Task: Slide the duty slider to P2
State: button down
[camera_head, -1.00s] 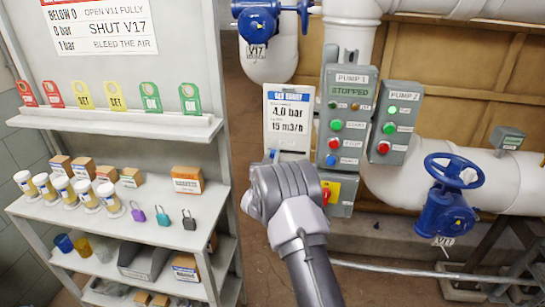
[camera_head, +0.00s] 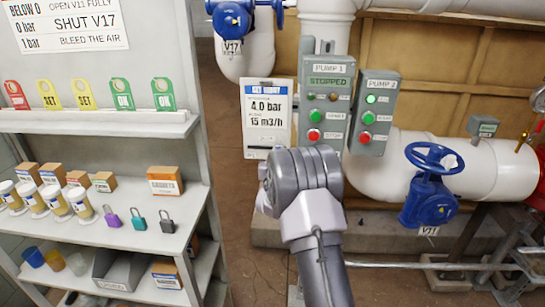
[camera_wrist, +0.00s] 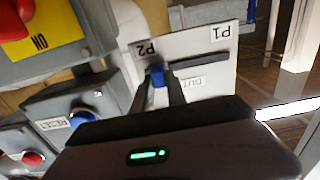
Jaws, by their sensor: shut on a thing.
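In the wrist view the fingers of my gripper (camera_wrist: 158,84) are shut on the blue duty slider (camera_wrist: 157,74). The slider sits at the left end of a dark slot in the white duty plate (camera_wrist: 222,74). The upside-down P2 label (camera_wrist: 147,48) is right beside it; the P1 label (camera_wrist: 222,32) is at the far right end, with the slot empty between. In the head view my arm hides the slider, and my fingertips do not show.
The pump 1 box (camera_head: 325,90) and pump 2 box (camera_head: 374,110) stand close behind my arm. A blue valve wheel (camera_head: 433,158) is to the right. A shelf (camera_head: 100,125) with tags and padlocks stands at left. A yellow-backed red switch (camera_wrist: 12,20) is near my gripper.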

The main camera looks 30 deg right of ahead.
jog(key=shift+d, duration=0.15)
jog(key=c, duration=1.3)
grip_release()
jog(key=shift+s+d, duration=0.1)
jog(key=shift+s, duration=0.05)
jog(key=p+v, duration=0.1)
jog(key=v, duration=1.6)
jog(key=shift+s+a, duration=0.1)
jog(key=shift+a, duration=0.15)
